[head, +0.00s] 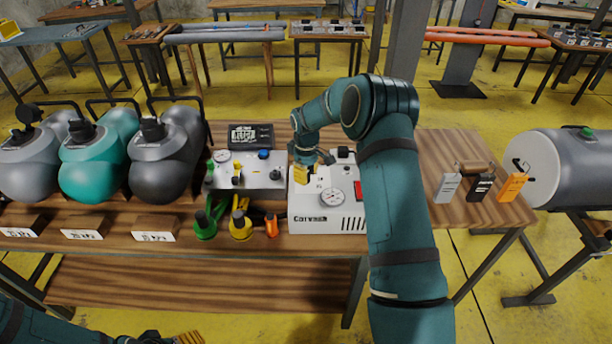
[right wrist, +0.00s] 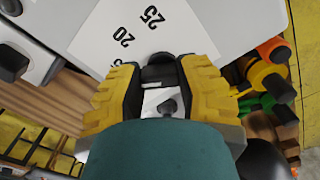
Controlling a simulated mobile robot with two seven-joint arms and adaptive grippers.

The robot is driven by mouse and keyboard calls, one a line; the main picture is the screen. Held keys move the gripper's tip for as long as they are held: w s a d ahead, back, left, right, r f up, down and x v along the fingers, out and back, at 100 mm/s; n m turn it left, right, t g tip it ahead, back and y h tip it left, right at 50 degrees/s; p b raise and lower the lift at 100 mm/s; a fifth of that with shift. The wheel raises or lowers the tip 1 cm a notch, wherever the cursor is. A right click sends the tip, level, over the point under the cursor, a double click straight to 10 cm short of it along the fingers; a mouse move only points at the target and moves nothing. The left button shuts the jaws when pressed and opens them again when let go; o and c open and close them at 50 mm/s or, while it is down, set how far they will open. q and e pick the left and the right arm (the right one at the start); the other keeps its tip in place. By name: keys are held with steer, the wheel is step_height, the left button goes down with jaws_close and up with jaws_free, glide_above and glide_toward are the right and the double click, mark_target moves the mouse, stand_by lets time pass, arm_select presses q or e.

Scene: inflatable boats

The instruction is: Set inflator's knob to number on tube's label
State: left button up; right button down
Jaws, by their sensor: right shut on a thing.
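The inflator (head: 310,218) is a white box with a round gauge and a red switch, standing on the wooden table. My right gripper (head: 303,172) reaches down to the left part of its top. In the right wrist view, its yellow fingers are shut on a black knob (right wrist: 158,73). The dial plate (right wrist: 125,25) beside it shows 20 and 25; the knob's pointer setting is unclear. A grey tube (head: 575,165) lies on a stand at the right; I see no readable label on it. My left gripper (head: 188,338) is cut off at the bottom edge.
Grey, teal and dark tubes (head: 97,165) stand at the left, behind unreadable cards (head: 88,234). A gauge panel (head: 262,172) and green, yellow and orange fittings (head: 240,228) sit left of the inflator. White, black and orange tags (head: 512,187) stand at the right.

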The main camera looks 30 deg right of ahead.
steer(key=m, duration=0.3)
steer(key=shift+s+f+m+b, duration=0.1)
steer(key=shift+f+m+b, duration=0.05)
steer(key=shift+m+b, duration=0.15)
steer(key=m, duration=0.4)
steer(key=shift+s+m, duration=0.1)
steer(key=shift+m, duration=0.2)
steer(key=m, duration=0.4)
steer(key=shift+a, duration=0.1)
steer(key=m, duration=0.5)
steer(key=shift+s, duration=0.1)
steer(key=c, duration=0.6)
jaws_free()
